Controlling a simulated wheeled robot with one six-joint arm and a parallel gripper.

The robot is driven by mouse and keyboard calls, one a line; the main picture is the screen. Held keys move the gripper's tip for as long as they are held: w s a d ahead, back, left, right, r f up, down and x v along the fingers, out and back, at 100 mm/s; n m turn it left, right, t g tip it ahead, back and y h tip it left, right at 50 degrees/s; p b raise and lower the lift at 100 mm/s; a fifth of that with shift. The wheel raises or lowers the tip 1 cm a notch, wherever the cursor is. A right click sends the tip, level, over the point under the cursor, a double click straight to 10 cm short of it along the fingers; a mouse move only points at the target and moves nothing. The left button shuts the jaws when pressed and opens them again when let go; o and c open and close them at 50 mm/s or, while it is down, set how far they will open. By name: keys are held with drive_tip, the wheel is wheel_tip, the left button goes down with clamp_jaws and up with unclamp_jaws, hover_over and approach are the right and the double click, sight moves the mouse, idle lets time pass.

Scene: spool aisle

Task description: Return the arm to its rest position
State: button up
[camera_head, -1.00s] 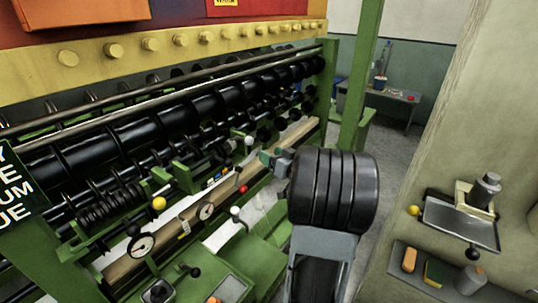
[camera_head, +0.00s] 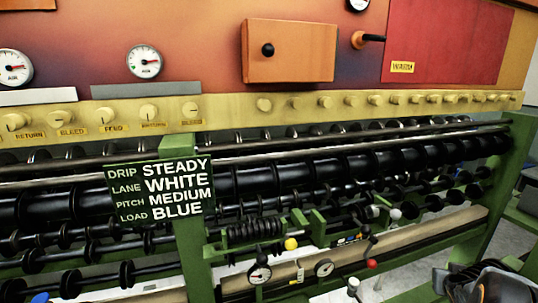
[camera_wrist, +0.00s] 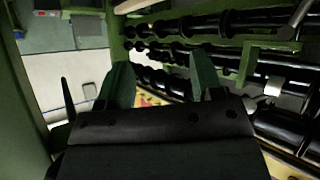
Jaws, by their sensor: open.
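My gripper (camera_wrist: 166,82) shows in the wrist view with its two green fingers apart and nothing between them. It is near the green frame and the black rollers (camera_wrist: 200,60) of the machine, with the rollers to its right. In the head view only a dark part of my arm shows at the lower right edge; the fingers cannot be made out there.
The green machine carries long black rollers (camera_head: 290,178) and a yellow knob rail (camera_head: 230,110). A sign (camera_head: 160,190) reads STEADY, WHITE, MEDIUM, BLUE. Two small gauges (camera_head: 259,273), a yellow ball (camera_head: 291,244) and a red ball (camera_head: 372,263) stand low in front. Grey floor shows at the right.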

drive_tip(key=s+a+r+n+g+y, duration=0.1)
drive_tip(key=s+a+y, duration=0.1)
drive_tip(key=a, duration=0.9)
drive_tip(key=s+a+r+n+g+y, duration=0.2)
drive_tip(key=s+a, duration=0.2)
drive_tip(key=a, duration=0.7)
drive_tip(key=s+a+r+n+g+y, duration=0.1)
drive_tip(key=s+a+n+g+y, duration=0.1)
drive_tip(key=a, duration=0.9)
drive_tip(key=shift+s+a+r+y, duration=0.15)
drive_tip(key=shift+s+a+y, duration=0.2)
drive_tip(key=shift+s, duration=0.45)
